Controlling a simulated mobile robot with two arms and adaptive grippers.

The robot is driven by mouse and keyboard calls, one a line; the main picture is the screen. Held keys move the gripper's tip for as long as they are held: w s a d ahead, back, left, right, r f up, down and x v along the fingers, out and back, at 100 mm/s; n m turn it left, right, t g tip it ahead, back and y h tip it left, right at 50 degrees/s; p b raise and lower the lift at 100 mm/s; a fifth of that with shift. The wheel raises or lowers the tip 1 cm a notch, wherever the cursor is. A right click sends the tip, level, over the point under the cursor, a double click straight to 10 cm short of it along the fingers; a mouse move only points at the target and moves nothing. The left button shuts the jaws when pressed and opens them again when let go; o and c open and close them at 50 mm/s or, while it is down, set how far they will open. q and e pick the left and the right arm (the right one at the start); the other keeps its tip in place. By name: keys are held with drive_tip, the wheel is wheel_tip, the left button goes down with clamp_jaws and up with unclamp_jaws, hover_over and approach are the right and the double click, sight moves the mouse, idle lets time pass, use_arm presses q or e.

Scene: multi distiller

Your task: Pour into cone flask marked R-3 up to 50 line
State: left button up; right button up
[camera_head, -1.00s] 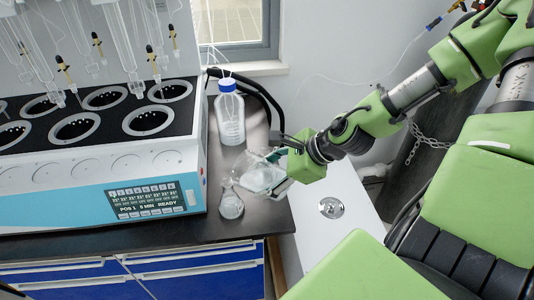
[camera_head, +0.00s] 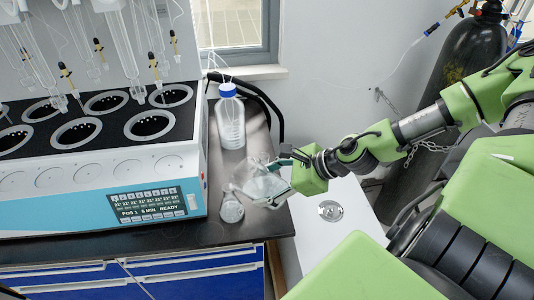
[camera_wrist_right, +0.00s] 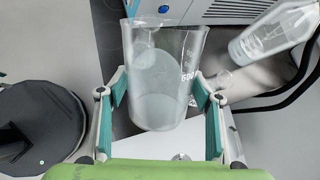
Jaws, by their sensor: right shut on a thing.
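A clear glass beaker (camera_head: 262,184) is held by my right gripper (camera_head: 280,179) and tilted left, its lip close to the mouth of a small cone flask (camera_head: 231,210). The flask stands upright on the dark bench near its front edge. Its label, lines and liquid level are too small to read. In the right wrist view, the beaker (camera_wrist_right: 163,80) sits between the two green-padded fingers of my right gripper (camera_wrist_right: 163,112), and part of a "600" mark shows. Whether liquid is flowing cannot be told. My left gripper is not in view.
A blue-capped bottle (camera_head: 230,118) stands behind the flask. The multi-place distiller (camera_head: 100,190) with hanging glassware fills the left of the bench. A window (camera_head: 235,30) is behind. A white surface (camera_head: 335,225) with a round metal fitting lies right of the bench.

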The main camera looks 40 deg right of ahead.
sight(274, 177)
drive_tip(key=shift+d+r+p, duration=0.1)
drive_tip(key=shift+r+p, duration=0.2)
drive_tip(key=shift+p, duration=0.05)
drive_tip(key=r+p, duration=0.1)
drive_tip(key=p, duration=0.1)
drive_tip(key=s+d+r+p, duration=0.1)
drive_tip(key=p, duration=0.2)
drive_tip(key=shift+d+r, duration=0.1)
drive_tip(key=shift+d, duration=0.05)
drive_tip(key=shift+s+d+b, duration=0.1)
drive_tip(key=shift+d+b, duration=0.15)
drive_tip(key=shift+b, duration=0.15)
drive_tip(key=shift+s+d+r, duration=0.35)
drive_tip(key=shift+d, duration=0.1)
drive_tip(key=shift+s+d+r, duration=0.15)
drive_tip(key=shift+s, duration=0.15)
